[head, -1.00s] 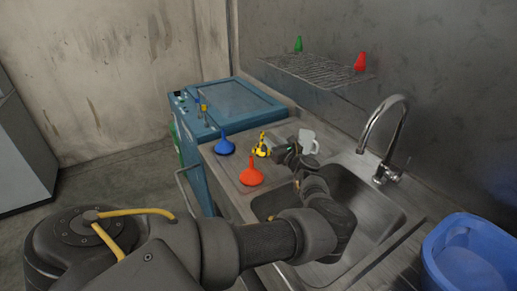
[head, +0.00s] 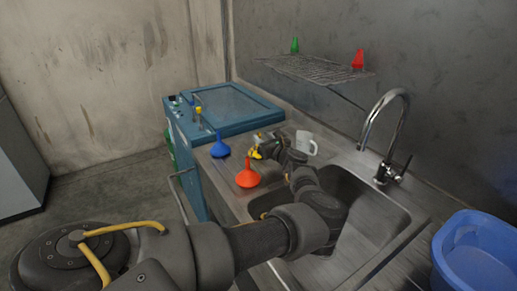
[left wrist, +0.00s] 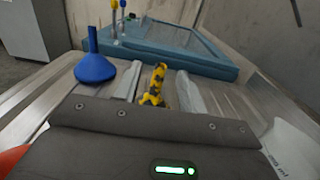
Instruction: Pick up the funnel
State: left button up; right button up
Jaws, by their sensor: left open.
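A blue funnel (head: 220,148) and an orange funnel (head: 247,176) stand spout up close by. The blue funnel (left wrist: 95,62) is left of my fingers in the wrist view. My right gripper is not in view.
The sink (head: 350,215) lies under my arm, with a tall faucet (head: 386,125) behind. A blue machine (head: 228,108) stands beyond. A wire rack (head: 310,69) holds green and red cone shapes. A blue tub (head: 476,255) is right.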

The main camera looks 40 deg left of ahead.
aim_at(260, 134)
pick_arm(q)
jog(key=shift+w+a+r+p, duration=0.1)
jog(key=shift+a+r+p, duration=0.15)
jog(key=shift+a+p, duration=0.15)
jog(key=p+x, duration=0.1)
jog(key=x, duration=0.2)
jog(key=shift+w+a, duration=0.1)
jog(key=shift+a, duration=0.15)
jog(key=shift+w+a+f, duration=0.15)
jog(key=shift+a, duration=0.25)
jog(key=shift+d, duration=0.1)
jog(key=shift+d, duration=0.1)
grip_shut()
